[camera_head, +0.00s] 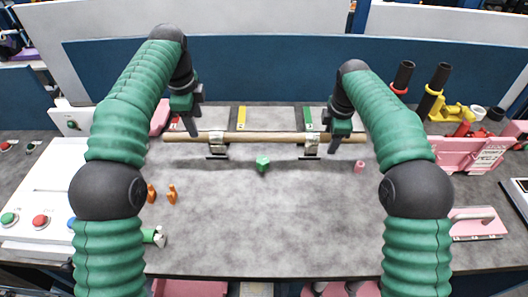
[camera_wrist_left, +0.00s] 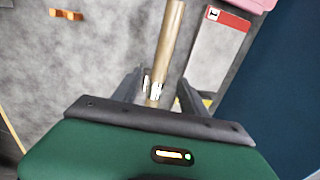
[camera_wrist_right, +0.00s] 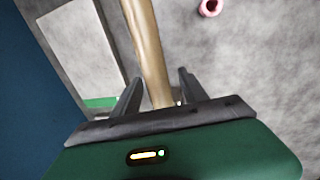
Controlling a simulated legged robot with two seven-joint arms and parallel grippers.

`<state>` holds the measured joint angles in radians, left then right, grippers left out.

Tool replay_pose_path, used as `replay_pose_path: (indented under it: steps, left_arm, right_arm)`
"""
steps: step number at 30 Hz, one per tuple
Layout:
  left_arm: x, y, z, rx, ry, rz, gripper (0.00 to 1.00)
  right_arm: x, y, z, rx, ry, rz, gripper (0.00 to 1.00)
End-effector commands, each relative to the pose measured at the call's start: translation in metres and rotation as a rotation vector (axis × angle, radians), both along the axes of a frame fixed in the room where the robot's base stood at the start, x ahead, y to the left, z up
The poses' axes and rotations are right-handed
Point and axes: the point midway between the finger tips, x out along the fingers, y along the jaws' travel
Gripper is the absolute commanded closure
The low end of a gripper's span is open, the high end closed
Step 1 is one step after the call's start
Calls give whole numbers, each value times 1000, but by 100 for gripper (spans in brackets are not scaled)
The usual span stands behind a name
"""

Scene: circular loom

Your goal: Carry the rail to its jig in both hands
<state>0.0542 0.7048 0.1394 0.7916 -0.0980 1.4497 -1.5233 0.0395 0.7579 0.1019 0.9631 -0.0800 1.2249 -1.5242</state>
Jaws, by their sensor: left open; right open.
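The rail (camera_head: 265,138) is a long tan wooden rod lying left to right across the back of the table, on two small silvery rests (camera_head: 217,146) (camera_head: 311,146). My left gripper (camera_head: 192,128) is open over the rail's left part. In the left wrist view the rail (camera_wrist_left: 170,35) runs between the spread fingers. My right gripper (camera_head: 334,147) is open at the rail's right part. In the right wrist view the rail (camera_wrist_right: 146,45) also passes between the open fingers. I cannot tell which thing is the jig.
A pink ring-like piece (camera_head: 359,166) lies to the right, and orange pieces (camera_head: 171,194) to the left. A white button panel (camera_head: 40,185) is far left. The middle front of the grey table (camera_head: 270,225) is clear.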

Motion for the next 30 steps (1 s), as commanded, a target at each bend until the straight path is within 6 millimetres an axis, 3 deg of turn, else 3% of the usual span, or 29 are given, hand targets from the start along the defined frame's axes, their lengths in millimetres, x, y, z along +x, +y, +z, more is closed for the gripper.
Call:
replay_pose_path:
  steps: [3, 8, 11, 21, 25, 30]
  left_arm:
    - [-3, 0, 21, -1, -1, 0, 49]
    - [-6, 1, 32, -1, 1, 0, 49]
    - [-6, 1, 32, -1, 2, 0, 49]
    - [-6, 1, 32, -1, 2, 0, 49]
    - [-6, 1, 31, -1, 2, 0, 49]
    - [-6, 1, 31, -1, 2, 0, 49]
  right_arm:
    - [0, 0, -1, 0, 1, 0, 49]
    - [0, 0, 3, 0, 0, 0, 49]
    - [-2, 0, 18, 0, -4, 0, 49]
    - [-18, -1, 98, 1, -3, 0, 49]
    - [-21, -1, 113, 1, -1, 0, 49]
    - [-22, -1, 117, 1, 2, 0, 49]
